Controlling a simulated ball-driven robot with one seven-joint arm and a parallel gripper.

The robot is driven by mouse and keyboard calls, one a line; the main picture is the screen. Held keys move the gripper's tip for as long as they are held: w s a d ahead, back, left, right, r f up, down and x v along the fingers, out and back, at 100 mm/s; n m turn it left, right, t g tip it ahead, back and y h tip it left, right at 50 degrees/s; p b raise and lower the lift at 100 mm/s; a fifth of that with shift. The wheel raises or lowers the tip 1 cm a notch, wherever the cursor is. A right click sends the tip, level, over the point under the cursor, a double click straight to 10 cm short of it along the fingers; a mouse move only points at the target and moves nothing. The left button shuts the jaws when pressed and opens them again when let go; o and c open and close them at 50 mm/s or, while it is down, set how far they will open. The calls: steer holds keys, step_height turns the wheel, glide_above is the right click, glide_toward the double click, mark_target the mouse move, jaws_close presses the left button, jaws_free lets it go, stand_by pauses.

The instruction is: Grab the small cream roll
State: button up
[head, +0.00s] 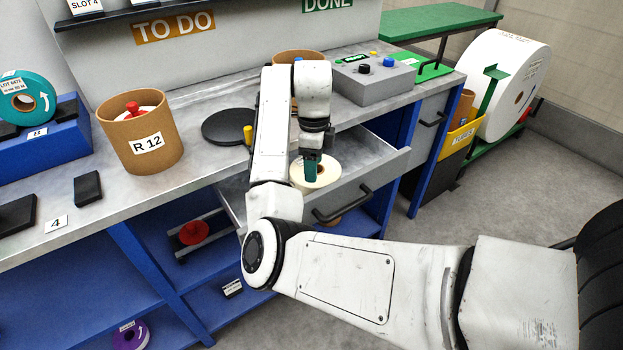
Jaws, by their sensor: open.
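The small cream roll (329,174) lies in the open drawer (374,162) below the worktop, near the middle of the head view. My gripper (310,176) reaches down from above at the roll, with its dark teal fingers over the roll's middle. The fingers cover part of the roll. The jaws are open; I cannot tell whether they touch the roll or how far down they reach.
A cardboard drum marked R 12 (140,140) and a dark round disc (228,127) stand on the worktop (195,160). A grey control box (372,80) stands behind the drawer. The drawer's front with its black handle (343,206) sticks out. Clear floor lies at right.

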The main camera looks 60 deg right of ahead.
mark_target(311, 185)
steer(key=shift+w+a+f+b, duration=0.1)
steer(key=shift+f+b, duration=0.1)
steer(key=shift+f, duration=1.1)
steer(key=shift+w+d+f+b, duration=0.1)
steer(key=shift+f+b, duration=0.1)
steer(key=shift+f, duration=1.15)
steer(key=shift+w+a+f+b, duration=0.1)
steer(key=shift+f+b, duration=0.1)
steer(key=shift+f, duration=1.1)
steer(key=shift+c, duration=0.4)
steer(key=shift+r, duration=0.1)
jaws_close()
